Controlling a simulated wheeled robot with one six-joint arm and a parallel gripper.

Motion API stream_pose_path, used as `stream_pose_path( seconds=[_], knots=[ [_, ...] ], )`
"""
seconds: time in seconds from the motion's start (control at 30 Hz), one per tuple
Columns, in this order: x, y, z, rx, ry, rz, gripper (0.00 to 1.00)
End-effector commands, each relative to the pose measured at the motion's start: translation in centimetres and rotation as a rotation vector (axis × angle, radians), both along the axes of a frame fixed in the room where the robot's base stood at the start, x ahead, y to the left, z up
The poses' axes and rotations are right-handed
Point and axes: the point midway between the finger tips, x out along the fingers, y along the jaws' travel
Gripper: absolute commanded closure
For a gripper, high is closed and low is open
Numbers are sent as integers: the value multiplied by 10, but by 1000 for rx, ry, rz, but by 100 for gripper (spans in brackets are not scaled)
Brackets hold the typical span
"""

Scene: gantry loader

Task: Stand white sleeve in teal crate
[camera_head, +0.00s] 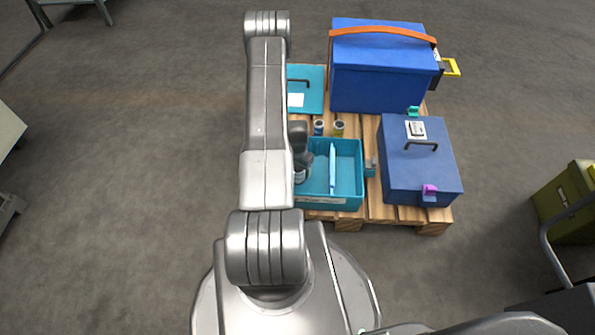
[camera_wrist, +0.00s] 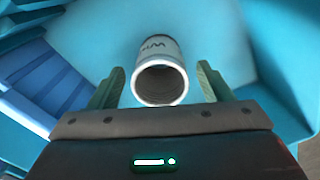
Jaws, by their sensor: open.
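The teal crate (camera_head: 348,200) sits at the near edge of a wooden pallet, with a divider in it. The white sleeve (camera_wrist: 160,87), with dark lettering on its side, is inside the teal crate, whose pale blue inner surfaces (camera_wrist: 95,30) fill the wrist view. Its open round end faces my wrist camera, and it seems to stand upright. My gripper (camera_wrist: 160,70) is open, one finger on each side of the sleeve, with visible gaps. In the head view my arm partly covers the crate's left side and most of the sleeve.
A blue box with an orange strap (camera_head: 380,75) and a blue lidded box (camera_head: 420,170) stand on the pallet (camera_head: 375,207). Two small cans (camera_head: 338,128) stand behind the crate. A teal lidded box (camera_head: 312,90) is at the back left.

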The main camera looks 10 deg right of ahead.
Motion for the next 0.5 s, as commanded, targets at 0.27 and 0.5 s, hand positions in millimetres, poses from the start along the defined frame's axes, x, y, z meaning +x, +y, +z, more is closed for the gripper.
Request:
stream_pose_path(
  seconds=[0.27,0.5],
  knots=[
    [1,0,65,-1,-2,0,28],
    [0,0,89,-1,1,0,28]
  ],
)
